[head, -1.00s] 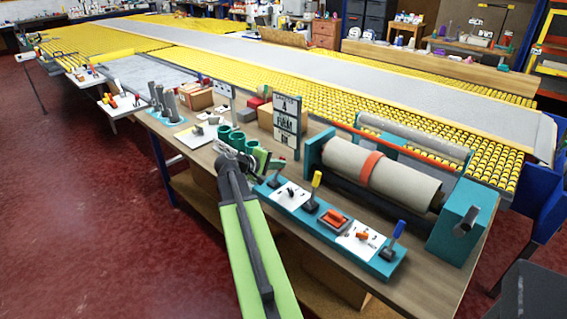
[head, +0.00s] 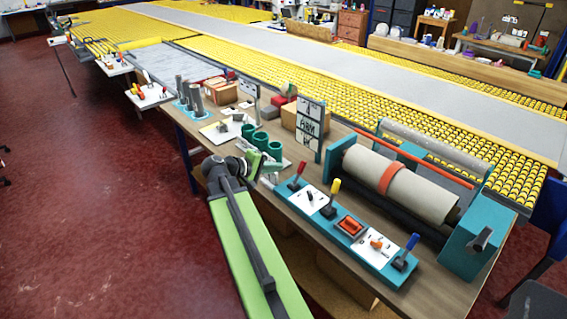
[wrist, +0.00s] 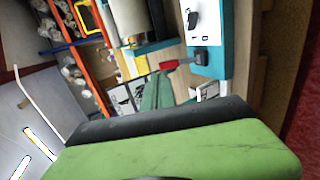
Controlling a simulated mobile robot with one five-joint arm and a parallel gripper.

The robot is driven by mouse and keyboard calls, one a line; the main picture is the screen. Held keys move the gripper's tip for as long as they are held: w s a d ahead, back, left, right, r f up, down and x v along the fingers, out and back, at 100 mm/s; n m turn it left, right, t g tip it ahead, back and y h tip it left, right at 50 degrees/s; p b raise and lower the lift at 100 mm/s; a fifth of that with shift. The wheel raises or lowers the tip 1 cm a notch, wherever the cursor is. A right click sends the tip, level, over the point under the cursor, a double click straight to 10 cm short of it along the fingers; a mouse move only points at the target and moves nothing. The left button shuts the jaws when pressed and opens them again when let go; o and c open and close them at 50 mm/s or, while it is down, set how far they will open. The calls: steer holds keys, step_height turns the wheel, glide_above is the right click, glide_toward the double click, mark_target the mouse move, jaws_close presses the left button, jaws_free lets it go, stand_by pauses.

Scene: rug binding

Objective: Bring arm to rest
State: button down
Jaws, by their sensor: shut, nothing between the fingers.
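My arm, a green link with a dark bar along it, reaches up from the bottom of the head view to the bench's front edge. My gripper (head: 264,168) is at its far end, small and partly hidden by the wrist. In the wrist view my gripper (wrist: 156,92) shows as green fingers close together, empty. It is left of the teal control panel (head: 335,222) and in front of the teal cups (head: 258,140). The panel's red lever (head: 298,173) stands just right of it; the lever also shows in the wrist view (wrist: 172,65). I cannot tell whether they touch.
The wooden bench (head: 420,292) carries a roller machine with a beige roll (head: 372,182), a sign (head: 310,130), a cardboard box (head: 292,122) and grey posts (head: 190,95). A yellow roller conveyor (head: 300,85) runs behind. Open red floor (head: 80,200) lies to the left.

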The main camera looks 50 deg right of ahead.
steer(key=shift+a, duration=0.1)
stand_by(0.4)
steer(key=w+a+f+n+t+y, duration=0.1)
steer(key=w+a+f, duration=0.15)
steer(key=a, duration=0.45)
steer(key=w+a+f+n+t+y, duration=0.1)
steer(key=w+a, duration=0.3)
steer(key=a, duration=0.3)
steer(key=w+a+f+n+t+y, duration=0.1)
steer(key=w+a+f+t, duration=0.1)
steer(key=w+a, duration=0.35)
steer(key=s+a+f+y, duration=0.1)
steer(key=a+f+y, duration=0.1)
steer(key=a, duration=0.7)
steer(key=s+a+f+g+y, duration=0.1)
steer(key=s+a+f+y, duration=0.1)
steer(key=a, duration=0.7)
steer(key=s+a+f+y, duration=0.2)
steer(key=a+y, duration=0.3)
steer(key=a, duration=0.4)
steer(key=shift+f+m+y, duration=0.3)
steer(key=shift+f+m, duration=0.1)
steer(key=shift+f, duration=0.5)
steer(key=shift+s+d, duration=0.1)
